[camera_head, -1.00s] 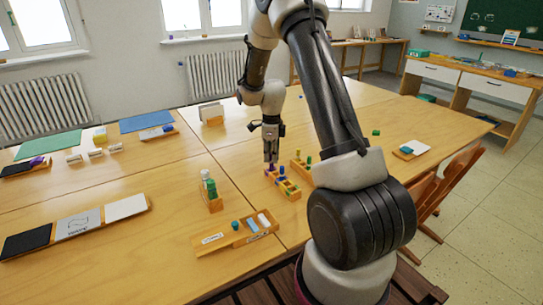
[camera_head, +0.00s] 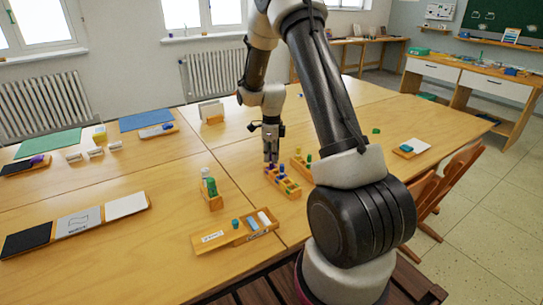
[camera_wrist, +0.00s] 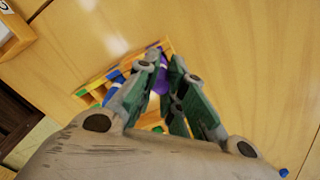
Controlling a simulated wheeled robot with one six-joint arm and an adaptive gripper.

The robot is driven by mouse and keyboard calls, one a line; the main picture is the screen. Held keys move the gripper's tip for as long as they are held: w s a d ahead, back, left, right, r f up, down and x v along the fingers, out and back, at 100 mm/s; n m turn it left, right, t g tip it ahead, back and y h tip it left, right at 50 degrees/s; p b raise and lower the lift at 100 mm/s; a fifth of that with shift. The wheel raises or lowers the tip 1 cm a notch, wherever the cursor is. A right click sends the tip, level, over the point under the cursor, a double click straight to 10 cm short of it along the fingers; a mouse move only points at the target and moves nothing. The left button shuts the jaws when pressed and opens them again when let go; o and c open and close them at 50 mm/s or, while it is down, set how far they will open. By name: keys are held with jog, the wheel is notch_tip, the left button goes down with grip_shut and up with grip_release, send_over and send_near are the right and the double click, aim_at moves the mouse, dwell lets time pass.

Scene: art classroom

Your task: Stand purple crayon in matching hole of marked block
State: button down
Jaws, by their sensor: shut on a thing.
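My gripper (camera_head: 271,158) points down over the near wooden block (camera_head: 292,195) in the head view. In the wrist view its fingertips (camera_wrist: 164,62) are closed around a purple crayon (camera_wrist: 160,47), whose lower part is at the block. I cannot tell whether the crayon is inside a hole or just above it. The wooden block also shows in the wrist view (camera_wrist: 168,44), partly hidden by my fingers, with blue and green pieces in it. A second wooden block (camera_head: 297,162) with green crayons stands just behind to the right. The marking is too small to read.
A small wooden holder (camera_head: 214,203) with a green bottle stands to the left. A wooden tray (camera_head: 228,240) with a label and small items lies at the front. A card strip (camera_head: 75,226) lies at the far left. The tabletop between them is clear.

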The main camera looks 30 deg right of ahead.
jog(key=shift+f, duration=0.25)
dwell(0.3)
jog(key=c, duration=1.4)
grip_release()
jog(key=shift+c, duration=0.2)
jog(key=shift+o, duration=0.3)
jog(key=shift+o, duration=1)
jog(key=shift+r, duration=3.05)
